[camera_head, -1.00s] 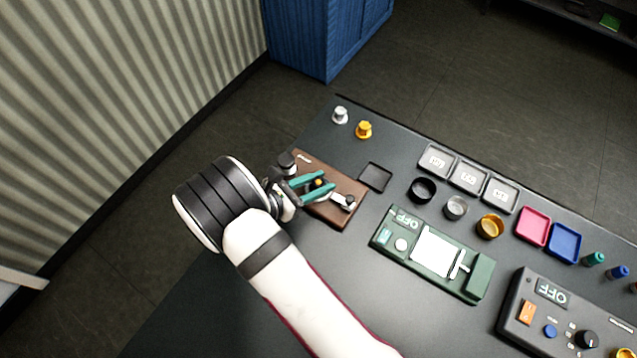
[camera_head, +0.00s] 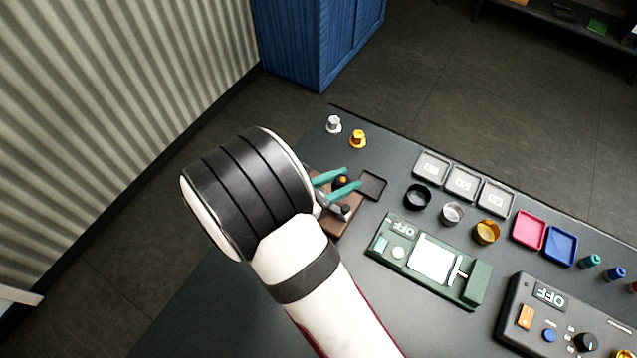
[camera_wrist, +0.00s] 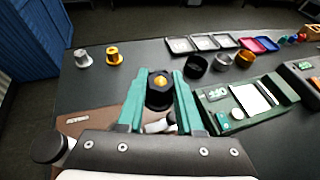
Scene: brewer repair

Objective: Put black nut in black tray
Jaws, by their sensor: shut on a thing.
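The black nut (camera_wrist: 159,98), with a yellow centre, sits between the teal fingers of my gripper (camera_wrist: 158,100) in the wrist view. My gripper (camera_head: 340,184) is shut on it. In the head view the nut (camera_head: 341,182) shows as a small dark piece with a yellow dot, above the right part of the brown board. The black tray (camera_head: 373,185) is a small dark square on the table, just right of the fingertips. I cannot make out this tray in the wrist view; the nut and fingers may hide it.
The brown board (camera_head: 346,220) lies below my gripper. Silver (camera_head: 333,124) and yellow (camera_head: 357,138) knob-like parts stand behind. Table between board and device is clear.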

